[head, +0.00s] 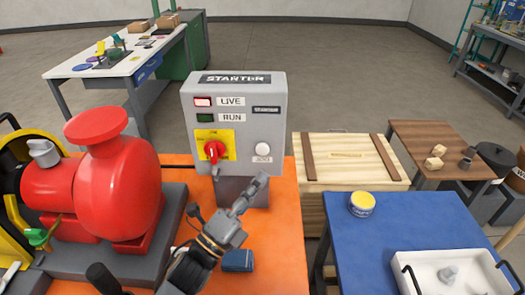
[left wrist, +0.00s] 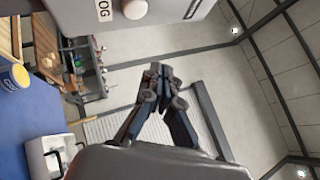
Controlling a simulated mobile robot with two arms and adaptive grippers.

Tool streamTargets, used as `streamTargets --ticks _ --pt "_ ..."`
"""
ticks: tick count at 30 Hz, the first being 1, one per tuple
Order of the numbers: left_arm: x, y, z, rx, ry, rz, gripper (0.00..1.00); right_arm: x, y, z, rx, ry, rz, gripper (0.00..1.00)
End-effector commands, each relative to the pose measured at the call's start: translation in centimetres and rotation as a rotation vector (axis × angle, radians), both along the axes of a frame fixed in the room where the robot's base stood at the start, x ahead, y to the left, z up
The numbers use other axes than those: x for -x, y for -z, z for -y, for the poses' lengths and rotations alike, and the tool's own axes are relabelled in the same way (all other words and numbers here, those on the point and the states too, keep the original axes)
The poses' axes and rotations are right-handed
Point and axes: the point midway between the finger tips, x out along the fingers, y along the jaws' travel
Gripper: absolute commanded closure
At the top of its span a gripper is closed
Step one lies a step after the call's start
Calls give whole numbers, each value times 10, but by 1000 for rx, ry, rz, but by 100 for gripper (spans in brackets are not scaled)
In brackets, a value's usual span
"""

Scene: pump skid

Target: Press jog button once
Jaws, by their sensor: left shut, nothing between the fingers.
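The grey starter box (head: 236,105) stands on the orange skid top. The white round jog button (head: 263,149) is at its lower right, with a small label under it. It also shows at the top of the left wrist view (left wrist: 133,9). A red rotary switch (head: 214,151) on a yellow plate is to its left. The LIVE lamp (head: 202,101) looks red and lit; the RUN lamp (head: 204,118) is dark green. My left gripper (head: 262,181) is shut and empty, below the button and apart from it in the picture. My right gripper is not in view.
A red pump (head: 120,175) fills the left of the orange skid (head: 280,235). A dark blue block (head: 238,260) lies by my left arm. At right are a wooden crate (head: 350,185) and a blue table (head: 390,225) with a yellow-lidded tin (head: 362,203) and a white tray (head: 430,262).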

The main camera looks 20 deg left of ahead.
Motion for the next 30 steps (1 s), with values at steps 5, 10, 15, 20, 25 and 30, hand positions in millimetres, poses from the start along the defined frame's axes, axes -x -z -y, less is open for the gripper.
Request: streamTargets --ticks 5,10,15,20,25,30 --pt "-26 0 -7 -2 0 2 100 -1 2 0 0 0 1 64" --pt "-45 1 -13 -1 0 0 100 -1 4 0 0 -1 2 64" --pt "-55 0 -16 -1 -1 -1 100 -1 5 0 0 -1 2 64" --pt "-58 0 -17 -1 -1 -1 100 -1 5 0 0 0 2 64" --pt "-57 0 -17 0 0 -1 100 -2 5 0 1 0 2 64" --pt "-57 0 -17 0 0 -1 100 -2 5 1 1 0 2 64"
